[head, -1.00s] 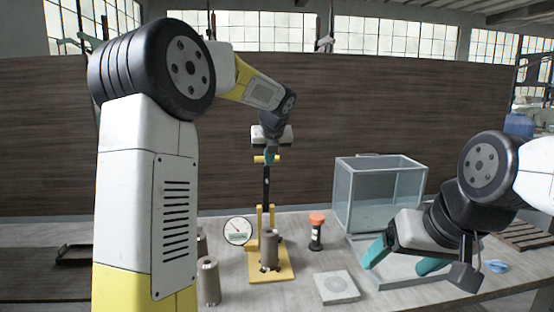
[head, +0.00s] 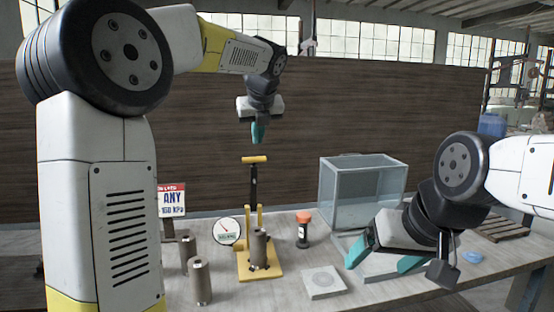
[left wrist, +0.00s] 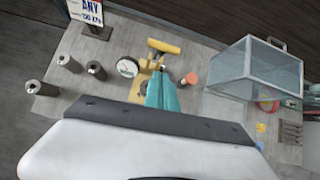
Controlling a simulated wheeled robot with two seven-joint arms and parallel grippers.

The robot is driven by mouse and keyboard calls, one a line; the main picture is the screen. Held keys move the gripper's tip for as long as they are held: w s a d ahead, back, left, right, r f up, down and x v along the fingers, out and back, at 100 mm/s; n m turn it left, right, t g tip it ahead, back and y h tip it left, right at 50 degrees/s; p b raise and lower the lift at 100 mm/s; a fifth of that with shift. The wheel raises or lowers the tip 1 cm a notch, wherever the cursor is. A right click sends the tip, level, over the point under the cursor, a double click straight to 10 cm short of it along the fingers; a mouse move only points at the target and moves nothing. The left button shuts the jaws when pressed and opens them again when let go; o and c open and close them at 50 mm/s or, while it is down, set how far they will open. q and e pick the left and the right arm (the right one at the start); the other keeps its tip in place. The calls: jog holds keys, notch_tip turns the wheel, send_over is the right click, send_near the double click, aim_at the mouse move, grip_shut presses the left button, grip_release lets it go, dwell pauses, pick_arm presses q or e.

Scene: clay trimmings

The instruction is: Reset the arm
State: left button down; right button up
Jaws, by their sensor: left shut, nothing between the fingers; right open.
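My left gripper (head: 257,132) hangs fingers down above the yellow-handled press, shut and empty, clear of the handle. In the left wrist view its teal fingers (left wrist: 162,93) are together. The press (head: 253,208) has a yellow handle on top of a dark lever and a yellow base. A grey cylinder (head: 259,249) stands on that base. My right gripper (head: 382,258) is open and empty at the right of the table, its teal fingers spread beside the glass box. Part of the left of the table is hidden by my left arm.
An orange-capped bottle (head: 303,230), a pale square plate (head: 323,282) and a glass box (head: 362,190) stand to the right.

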pick_arm(q)
jog(key=s+f+n+h, duration=0.1)
jog(key=s+f+n, duration=0.4)
jog(key=s+n, duration=0.5)
jog(key=s+a+f+n+g+h, duration=0.1)
jog(key=s+f+n, duration=0.4)
jog(key=s+n, duration=0.5)
jog(key=s+a+f+n+h, duration=0.1)
jog(key=s+f+n, duration=0.4)
jog(key=s+n, duration=0.6)
jog(key=shift+s+a+f+h, duration=0.25)
jog(key=shift+s+f+h, duration=0.15)
jog(key=shift+s+h, duration=0.2)
